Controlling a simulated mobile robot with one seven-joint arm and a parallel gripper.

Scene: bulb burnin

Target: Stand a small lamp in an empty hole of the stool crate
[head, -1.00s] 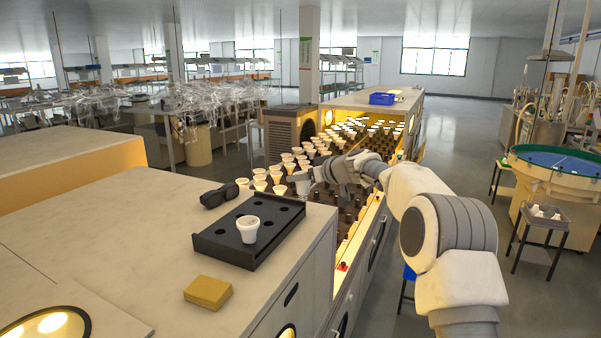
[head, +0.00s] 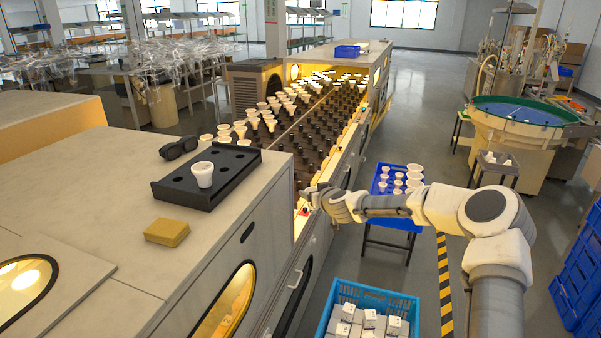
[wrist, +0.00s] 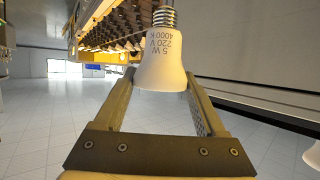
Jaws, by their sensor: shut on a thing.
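The small lamp (wrist: 162,62), a white bulb with a metal screw base and printed "5 W 220 V 4000 K", is in my gripper (wrist: 160,90) in the wrist view. The fingers are shut on its white body, with the screw base at the top of the picture. In the head view my gripper (head: 306,194) is beside the bulb rack's near end, left of the stool crate; the held lamp cannot be made out there. The blue stool crate (head: 398,224) stands on a dark stool and holds several white lamps. My arm crosses in front of it, hiding part.
The burn-in rack (head: 318,115) has several white lamps and many dark sockets. A black tray (head: 225,188) with one white lamp and a yellow block (head: 167,232) are on the cabinet. A blue crate of boxes (head: 345,292) stands in front. Grey floor shows at right.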

